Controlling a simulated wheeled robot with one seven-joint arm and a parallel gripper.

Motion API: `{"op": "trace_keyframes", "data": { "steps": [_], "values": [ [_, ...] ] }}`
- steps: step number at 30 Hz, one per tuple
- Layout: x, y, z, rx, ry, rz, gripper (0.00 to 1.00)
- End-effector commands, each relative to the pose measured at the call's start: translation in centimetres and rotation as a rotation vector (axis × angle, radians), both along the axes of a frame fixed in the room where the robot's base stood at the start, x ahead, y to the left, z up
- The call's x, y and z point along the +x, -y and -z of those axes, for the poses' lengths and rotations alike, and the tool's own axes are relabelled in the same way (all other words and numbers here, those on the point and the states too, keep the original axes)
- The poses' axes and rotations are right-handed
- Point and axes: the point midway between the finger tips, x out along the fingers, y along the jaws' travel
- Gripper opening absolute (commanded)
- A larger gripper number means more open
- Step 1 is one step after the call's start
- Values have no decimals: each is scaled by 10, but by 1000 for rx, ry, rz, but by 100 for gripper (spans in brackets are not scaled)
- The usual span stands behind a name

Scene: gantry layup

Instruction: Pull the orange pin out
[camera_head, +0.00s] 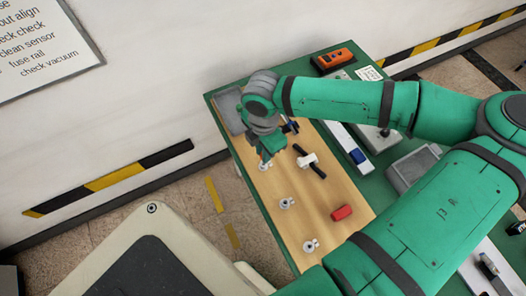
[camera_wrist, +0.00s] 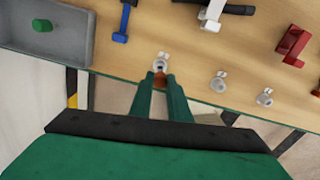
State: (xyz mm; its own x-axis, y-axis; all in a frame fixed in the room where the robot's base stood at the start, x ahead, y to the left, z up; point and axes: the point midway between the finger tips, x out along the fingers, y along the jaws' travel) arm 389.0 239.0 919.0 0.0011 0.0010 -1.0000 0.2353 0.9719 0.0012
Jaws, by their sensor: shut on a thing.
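The orange pin (camera_wrist: 160,78) shows as a small orange-brown bit between my fingertips in the wrist view. My gripper (camera_wrist: 161,86) is shut on it, with its two green fingers on either side. A small grey metal fitting (camera_wrist: 162,60) lies right beyond the fingertips on the wooden board. I cannot tell whether the pin is inside the fitting or just clear of it. In the head view my gripper (camera_head: 266,160) is low over the left edge of the board (camera_head: 270,205), and it hides the pin there.
Two similar fittings (camera_wrist: 218,81) (camera_wrist: 264,97) stand along the board edge. A red part (camera_head: 341,213), a black-and-white tool (camera_head: 308,160) and a blue-headed tool (camera_wrist: 123,20) lie on the board. A grey tray (camera_wrist: 85,45) holds a green piece (camera_wrist: 42,25).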

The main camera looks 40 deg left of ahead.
Motion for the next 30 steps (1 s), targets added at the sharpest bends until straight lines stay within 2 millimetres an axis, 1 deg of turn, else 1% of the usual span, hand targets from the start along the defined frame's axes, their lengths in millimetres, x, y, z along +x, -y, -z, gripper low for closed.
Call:
{"op": "trace_keyframes", "data": {
  "steps": [13,30],
  "values": [
    [-1,0,-22,-1,-1,-1,0],
    [-1,0,-24,-1,-1,-1,0]
  ]
}}
